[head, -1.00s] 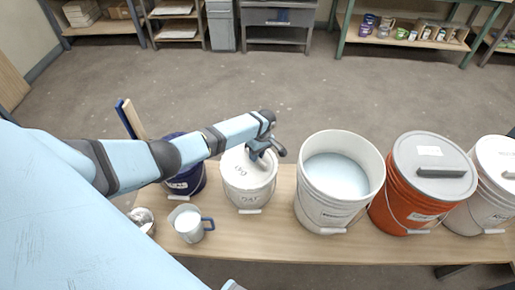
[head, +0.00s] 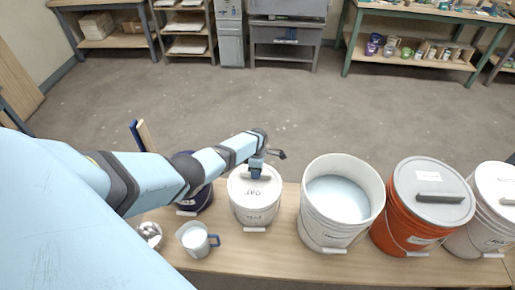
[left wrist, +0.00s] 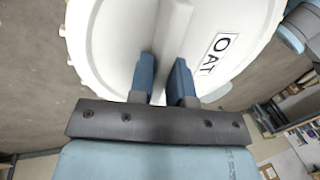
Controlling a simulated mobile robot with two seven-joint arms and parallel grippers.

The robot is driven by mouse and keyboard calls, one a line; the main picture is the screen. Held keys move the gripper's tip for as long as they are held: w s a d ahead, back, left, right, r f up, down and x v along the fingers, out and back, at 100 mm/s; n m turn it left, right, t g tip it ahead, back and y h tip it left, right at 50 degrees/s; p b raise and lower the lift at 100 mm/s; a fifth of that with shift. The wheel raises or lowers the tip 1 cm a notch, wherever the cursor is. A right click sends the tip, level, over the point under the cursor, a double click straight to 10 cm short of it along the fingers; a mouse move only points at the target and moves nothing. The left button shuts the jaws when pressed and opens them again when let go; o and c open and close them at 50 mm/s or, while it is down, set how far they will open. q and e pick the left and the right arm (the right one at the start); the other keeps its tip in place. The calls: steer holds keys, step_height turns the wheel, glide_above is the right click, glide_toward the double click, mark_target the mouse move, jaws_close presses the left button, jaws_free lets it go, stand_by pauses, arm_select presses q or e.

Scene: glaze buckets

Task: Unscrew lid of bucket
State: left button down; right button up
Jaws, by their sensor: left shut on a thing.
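A white bucket (head: 256,213) stands on the wooden bench, with a white lid (head: 238,185) on it. The lid's label reads OAT, and it also shows in the left wrist view (left wrist: 221,52). My left gripper (head: 257,172) is over the lid, its fingers pointing down. In the left wrist view my left gripper (left wrist: 163,82) has its two blue fingers on either side of the lid's raised bar handle (left wrist: 172,32), shut on it. The lid appears to sit on the rim; the head view does not show a clear gap. My right gripper is not in view.
An open white bucket (head: 323,230) of pale glaze stands to the right, then a lidded orange bucket (head: 398,225) and another white one (head: 470,232). A dark blue bucket (head: 199,203) is partly behind my arm. A jug (head: 193,240) is in front.

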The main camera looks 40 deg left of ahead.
arm_select(q)
steer(key=c, duration=1)
jaws_free()
steer(key=shift+s+a, duration=0.1)
steer(key=shift+c, duration=0.2)
steer(key=shift+o, duration=0.3)
steer(key=shift+r, duration=0.1)
steer(key=shift+o, duration=1)
steer(key=shift+r, duration=0.1)
